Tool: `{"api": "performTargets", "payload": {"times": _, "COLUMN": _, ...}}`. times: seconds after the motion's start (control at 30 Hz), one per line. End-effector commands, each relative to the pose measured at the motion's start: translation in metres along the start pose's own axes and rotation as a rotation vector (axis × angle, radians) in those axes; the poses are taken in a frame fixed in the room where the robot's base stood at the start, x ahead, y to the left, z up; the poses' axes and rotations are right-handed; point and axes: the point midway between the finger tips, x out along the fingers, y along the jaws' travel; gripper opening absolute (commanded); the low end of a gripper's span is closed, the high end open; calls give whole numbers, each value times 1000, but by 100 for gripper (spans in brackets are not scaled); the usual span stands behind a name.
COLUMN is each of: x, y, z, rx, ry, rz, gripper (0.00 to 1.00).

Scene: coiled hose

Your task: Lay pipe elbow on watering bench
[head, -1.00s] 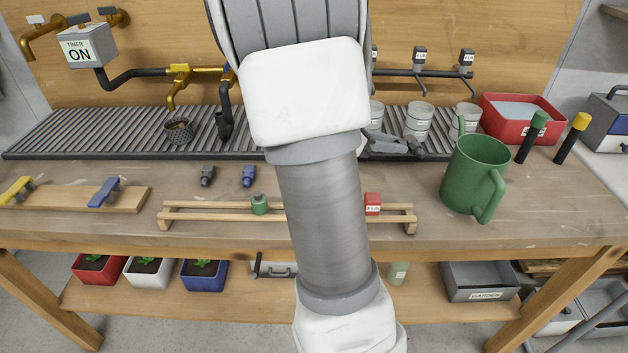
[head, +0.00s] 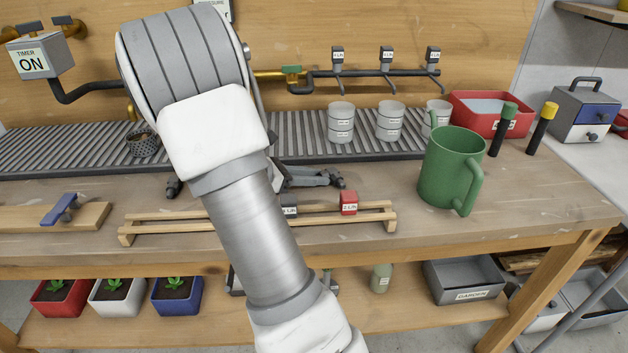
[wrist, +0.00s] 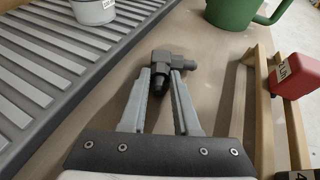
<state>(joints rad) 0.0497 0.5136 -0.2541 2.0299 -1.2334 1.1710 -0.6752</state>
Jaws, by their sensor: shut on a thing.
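The dark grey pipe elbow (head: 337,178) is held between the two fingers of my gripper (head: 322,179), which is shut on it. In the wrist view the elbow (wrist: 172,66) sits at the fingertips, one branch pointing right and one toward the camera. It is over the bare wood of the watering bench (head: 520,195), between the slatted drain tray and the wooden rack. I cannot tell whether it touches the bench top. My arm hides part of the bench left of the gripper.
The slatted tray (head: 70,150) with several metal cups (head: 390,122) lies behind. The wooden rack (head: 345,226) with a red block (head: 348,203) is in front. A green mug (head: 450,168) stands to the right. A dark fitting (head: 173,187) lies left of my arm.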

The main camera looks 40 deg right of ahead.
Motion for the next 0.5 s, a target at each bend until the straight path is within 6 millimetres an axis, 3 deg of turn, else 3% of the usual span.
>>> {"api": "performTargets", "payload": {"times": 0.27, "x": 1, "y": 0, "z": -1, "rx": 0, "ry": 0, "rz": 0, "gripper": 0}}
{"api": "performTargets", "payload": {"times": 0.3, "x": 0, "y": 0, "z": 0, "rx": 1, "ry": 1, "rz": 0, "gripper": 37}}
{"api": "performTargets", "payload": {"times": 0.43, "x": 0, "y": 0, "z": 0, "rx": 1, "ry": 1, "rz": 0, "gripper": 60}}
{"api": "performTargets", "payload": {"times": 0.5, "x": 0, "y": 0, "z": 0, "rx": 1, "ry": 0, "rz": 0, "gripper": 60}}
